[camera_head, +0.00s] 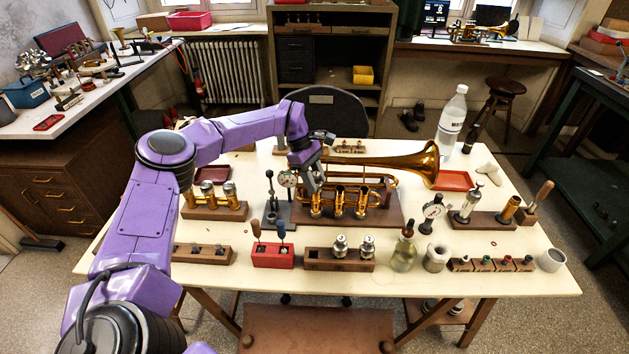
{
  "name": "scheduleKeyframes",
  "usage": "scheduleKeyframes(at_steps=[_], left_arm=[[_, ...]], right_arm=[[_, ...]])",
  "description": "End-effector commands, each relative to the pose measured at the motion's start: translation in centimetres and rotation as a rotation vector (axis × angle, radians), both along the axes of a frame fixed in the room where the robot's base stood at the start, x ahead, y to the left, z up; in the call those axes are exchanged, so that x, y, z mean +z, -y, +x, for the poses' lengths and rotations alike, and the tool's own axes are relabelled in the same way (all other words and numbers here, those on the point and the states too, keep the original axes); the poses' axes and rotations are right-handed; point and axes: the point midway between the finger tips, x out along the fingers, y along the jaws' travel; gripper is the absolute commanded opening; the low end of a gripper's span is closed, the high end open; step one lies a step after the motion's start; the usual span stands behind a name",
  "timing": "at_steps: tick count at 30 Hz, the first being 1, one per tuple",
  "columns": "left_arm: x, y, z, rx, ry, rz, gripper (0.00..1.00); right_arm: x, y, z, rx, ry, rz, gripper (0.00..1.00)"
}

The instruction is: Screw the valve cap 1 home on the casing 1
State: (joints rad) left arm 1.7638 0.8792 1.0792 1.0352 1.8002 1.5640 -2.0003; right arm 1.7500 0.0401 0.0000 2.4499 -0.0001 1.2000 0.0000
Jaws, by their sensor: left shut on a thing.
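The brass horn (400,163) lies on a brown wooden board (385,217), its bell to the right and its valve casings upright in the middle. Casing 1 (316,210) is the leftmost of the upright casings. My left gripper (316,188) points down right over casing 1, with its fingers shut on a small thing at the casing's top. That thing is mostly hidden by the fingers; its place fits the valve cap 1. Whether it touches the casing's thread cannot be told. The other casings (339,205) stand just to the right. My right gripper is not in view.
A dial gauge stand (278,209) is close on the left of the gripper. In front stand a red screwdriver block (272,257), a wooden block with silver parts (325,263) and a glass bottle (404,257). The table's front strip (330,283) is clear.

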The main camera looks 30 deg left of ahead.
Motion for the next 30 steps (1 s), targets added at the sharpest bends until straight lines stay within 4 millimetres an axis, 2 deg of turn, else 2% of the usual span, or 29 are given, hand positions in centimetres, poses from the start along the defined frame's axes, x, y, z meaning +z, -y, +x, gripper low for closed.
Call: scheduleKeyframes(at_steps=[5,8,9,11,19,22,26,30], left_arm=[[0.0,-0.1,0.0,-0.005,0.001,0.002,0.02],[-0.2,0.0,0.1,-0.097,-0.001,0.004,0.02],[-0.1,-0.1,0.1,-0.105,0.0,0.003,0.48],[0.0,-0.1,0.0,-0.104,0.001,0.002,0.68],[0.0,0.0,0.1,-0.102,0.001,0.001,0.68],[0.6,-0.3,0.1,-0.101,0.003,0.001,0.68],[2.9,-1.4,0.2,-0.098,0.006,0.002,0.68],[6.2,-2.7,0.3,-0.099,0.004,0.003,0.68]], right_arm=[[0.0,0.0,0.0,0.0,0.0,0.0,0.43],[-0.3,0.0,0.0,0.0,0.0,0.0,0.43],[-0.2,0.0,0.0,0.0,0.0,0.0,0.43],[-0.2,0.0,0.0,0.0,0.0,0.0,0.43],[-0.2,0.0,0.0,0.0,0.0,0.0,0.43],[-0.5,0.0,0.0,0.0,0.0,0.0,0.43],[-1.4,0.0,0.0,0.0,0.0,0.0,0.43],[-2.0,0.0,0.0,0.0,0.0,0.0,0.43]])
